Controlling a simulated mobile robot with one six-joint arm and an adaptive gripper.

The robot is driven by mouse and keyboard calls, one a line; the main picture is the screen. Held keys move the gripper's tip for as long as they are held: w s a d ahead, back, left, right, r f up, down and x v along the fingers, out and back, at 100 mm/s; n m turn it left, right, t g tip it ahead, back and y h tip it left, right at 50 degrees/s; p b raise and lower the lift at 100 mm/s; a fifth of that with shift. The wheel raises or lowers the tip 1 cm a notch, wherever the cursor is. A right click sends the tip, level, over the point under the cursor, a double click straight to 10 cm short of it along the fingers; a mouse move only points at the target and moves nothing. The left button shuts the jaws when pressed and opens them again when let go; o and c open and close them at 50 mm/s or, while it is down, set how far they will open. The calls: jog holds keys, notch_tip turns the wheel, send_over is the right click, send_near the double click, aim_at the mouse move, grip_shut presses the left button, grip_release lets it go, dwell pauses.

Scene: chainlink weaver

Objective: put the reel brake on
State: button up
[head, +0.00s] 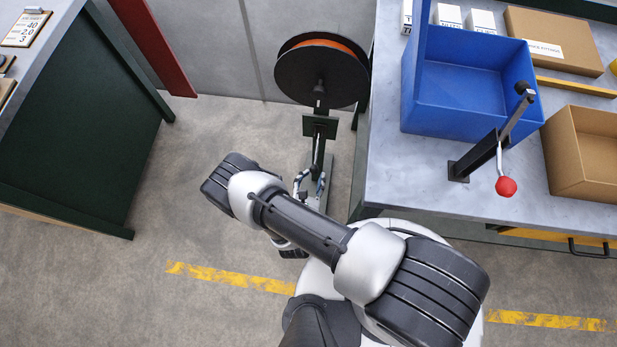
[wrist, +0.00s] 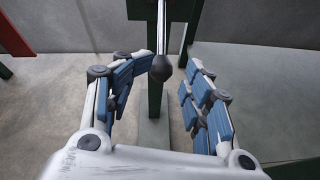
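The reel (head: 292,75), with black flanges and an orange rim, stands at the back on a dark green stand (head: 318,158). In the wrist view, a pale lever rod (wrist: 161,35) ends in a black knob (wrist: 161,69), which I take for the reel brake handle. The stand's green post (wrist: 155,98) shows behind it. My gripper (head: 312,180) is in front of the stand. In the wrist view my gripper (wrist: 167,84) is open, its blue-padded fingers to either side of the knob and apart from it. The brake's contact with the reel is hidden.
A grey bench (head: 395,180) on the right carries a blue bin (head: 465,95), a cardboard box (head: 590,150) and a red-knobbed lever (head: 506,187). A dark green cabinet (head: 85,130) stands left. Floor between cabinet and reel stand is clear.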

jog(key=v, duration=0.4)
jog(key=shift+s, duration=0.2)
dwell(0.5)
